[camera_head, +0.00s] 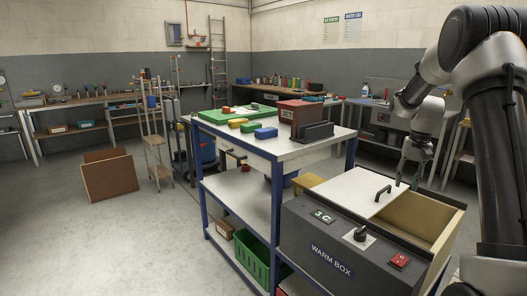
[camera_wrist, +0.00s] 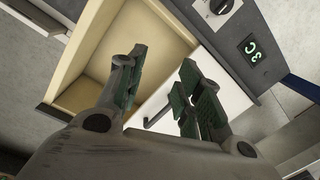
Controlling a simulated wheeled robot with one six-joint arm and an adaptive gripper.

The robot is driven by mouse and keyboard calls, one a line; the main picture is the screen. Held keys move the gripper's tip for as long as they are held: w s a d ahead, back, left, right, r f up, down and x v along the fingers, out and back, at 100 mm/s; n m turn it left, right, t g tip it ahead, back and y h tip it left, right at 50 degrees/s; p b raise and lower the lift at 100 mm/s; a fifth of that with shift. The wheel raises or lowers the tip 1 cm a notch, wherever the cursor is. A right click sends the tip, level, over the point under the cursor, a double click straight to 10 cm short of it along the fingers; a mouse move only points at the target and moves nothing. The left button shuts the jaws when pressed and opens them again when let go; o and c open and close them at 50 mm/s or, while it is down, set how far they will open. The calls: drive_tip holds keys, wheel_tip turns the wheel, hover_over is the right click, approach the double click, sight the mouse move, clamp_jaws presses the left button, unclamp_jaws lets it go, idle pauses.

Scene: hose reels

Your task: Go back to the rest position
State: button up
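My gripper (camera_head: 409,176) is at the right in the camera_head view, above the partly open warm box (camera_head: 335,240). In the wrist view its two fingers (camera_wrist: 162,75) stand apart with nothing between their tips. The box's white lid (camera_head: 345,190) covers its left part and bears a dark handle (camera_head: 383,193). In the wrist view the handle (camera_wrist: 151,120) lies below and between the fingers, partly hidden by them; it looks clear of them. The open part of the box shows a cream inside (camera_wrist: 140,45) that looks empty.
A blue-framed workbench (camera_head: 285,147) with a green board (camera_head: 227,116), coloured blocks and a dark red box stands left of the warm box. A green crate (camera_head: 252,257) sits on its lower shelf. A brown panel stand (camera_head: 109,175) is on the floor at left, with free floor in front.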

drive_tip(key=s+a+r+n+t, duration=0.1)
drive_tip(key=s+a+r, duration=0.3)
drive_tip(key=s, duration=0.7)
drive_tip(key=s+a+r+n+t, duration=0.2)
drive_tip(key=s+a+r, duration=0.2)
drive_tip(key=s, duration=0.8)
drive_tip(key=s+a+r+n+t+h, duration=0.1)
drive_tip(key=s+a+r, duration=0.3)
drive_tip(key=s, duration=0.7)
drive_tip(key=shift+s+r+n+t, duration=0.3)
drive_tip(key=shift+r+n, duration=0.4)
drive_tip(key=shift+n, duration=0.1)
drive_tip(key=shift+a, duration=0.1)
